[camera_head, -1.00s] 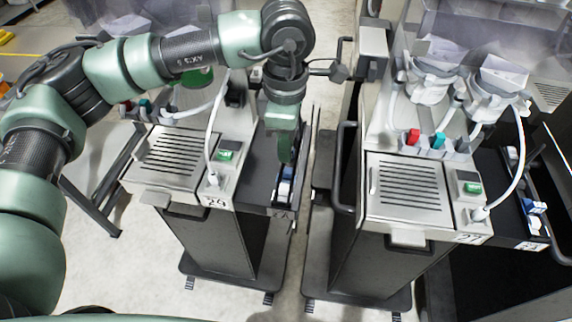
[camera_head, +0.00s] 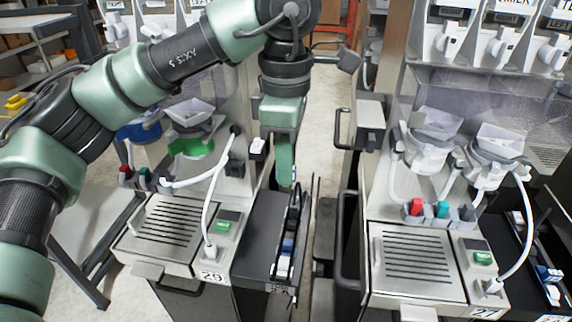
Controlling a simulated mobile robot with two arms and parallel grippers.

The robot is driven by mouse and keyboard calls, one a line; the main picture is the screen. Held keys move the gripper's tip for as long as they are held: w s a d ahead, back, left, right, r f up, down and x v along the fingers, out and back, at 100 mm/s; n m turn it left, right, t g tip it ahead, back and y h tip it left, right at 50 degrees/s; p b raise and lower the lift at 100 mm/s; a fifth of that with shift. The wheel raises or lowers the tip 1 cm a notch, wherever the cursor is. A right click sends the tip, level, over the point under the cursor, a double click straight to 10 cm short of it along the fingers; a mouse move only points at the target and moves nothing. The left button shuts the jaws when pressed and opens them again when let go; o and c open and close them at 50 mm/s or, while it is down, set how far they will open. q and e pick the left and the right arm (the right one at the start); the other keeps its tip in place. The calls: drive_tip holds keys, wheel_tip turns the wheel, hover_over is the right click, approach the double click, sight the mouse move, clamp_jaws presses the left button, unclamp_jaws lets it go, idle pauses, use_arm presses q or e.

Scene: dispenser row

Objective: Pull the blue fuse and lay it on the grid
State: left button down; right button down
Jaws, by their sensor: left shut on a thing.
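My left gripper (camera_head: 286,178) points down over the narrow dark rail (camera_head: 262,225) on the right side of machine 29. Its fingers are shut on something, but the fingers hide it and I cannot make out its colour. A blue fuse-like block (camera_head: 288,246) with white parts sits in the near end of the rail, below and in front of the gripper. A slotted grid (camera_head: 165,234) lies on top of machine 29, left of the rail, and looks bare. My right gripper is not in view.
Machine 27 has a similar slotted grid (camera_head: 412,262) and another blue block (camera_head: 548,273) at far right. A white curved tube (camera_head: 206,208) and a green-lit switch box (camera_head: 224,226) stand between the left grid and the rail. A gap separates the machines.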

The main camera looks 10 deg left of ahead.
use_arm(q)
drive_tip(key=shift+r+p, duration=0.75)
drive_tip(key=shift+r, duration=0.25)
idle(0.7)
drive_tip(key=shift+r+p, duration=1.1)
drive_tip(key=shift+r, duration=0.4)
